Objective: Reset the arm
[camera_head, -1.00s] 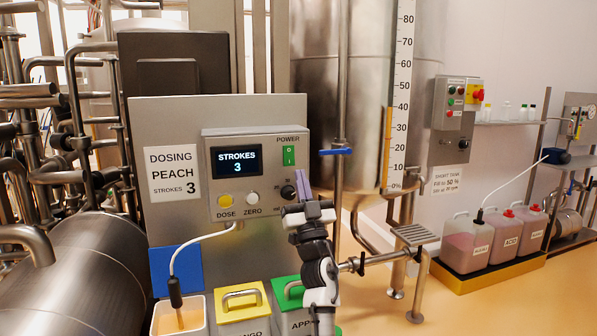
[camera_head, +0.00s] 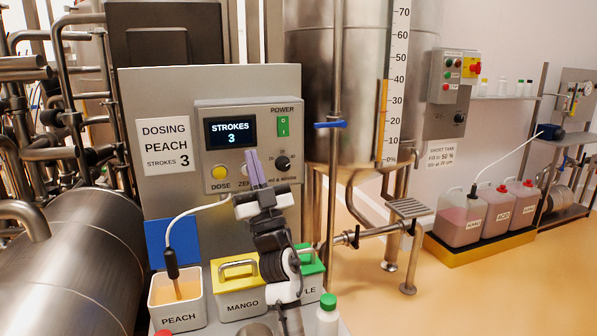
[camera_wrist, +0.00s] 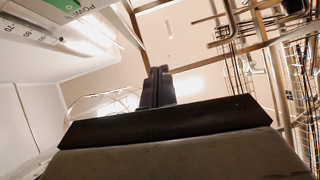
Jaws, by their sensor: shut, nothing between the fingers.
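My gripper (camera_head: 255,168) is in the middle of the head view, pointing up, with its purple fingers together and empty. It stands in front of the dosing control box (camera_head: 247,148) and hides part of the ZERO button. Whether it touches the box cannot be told. In the wrist view the shut fingers (camera_wrist: 158,88) point toward the ceiling, with the green power switch upper left. My arm runs down from the gripper to the bottom of the view, partly covering the green-lidded box (camera_head: 309,262).
The display (camera_head: 230,132) reads STROKES 3. A dosing tube ends in the open PEACH container (camera_head: 177,304); the yellow-lidded MANGO box (camera_head: 239,290) is beside it. A green-capped bottle (camera_head: 327,317) stands near my arm.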

